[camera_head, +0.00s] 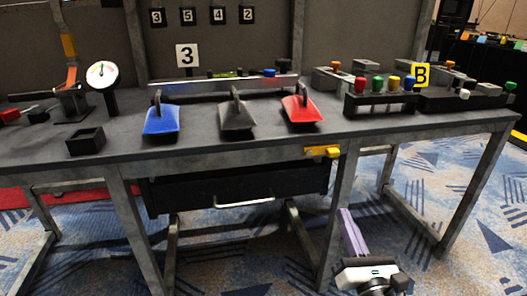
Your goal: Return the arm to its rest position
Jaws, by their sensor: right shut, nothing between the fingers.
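My right gripper (346,214) shows at the lower right of the head view, in front of the table. Its purple fingers point up and slightly left from the white and black wrist (372,275). The fingers are together with nothing between them. They are apart from the table and look lower than its top, with the carpet behind them. My left gripper is not in view.
The grey table (215,155) spans the view. It bears blue (162,119), black (237,116) and red (301,109) paddles, a dial gauge (102,74) and coloured knobs (377,83). A drawer (240,190) and a yellow part (322,152) are at its front. Open carpet (440,275) lies right.

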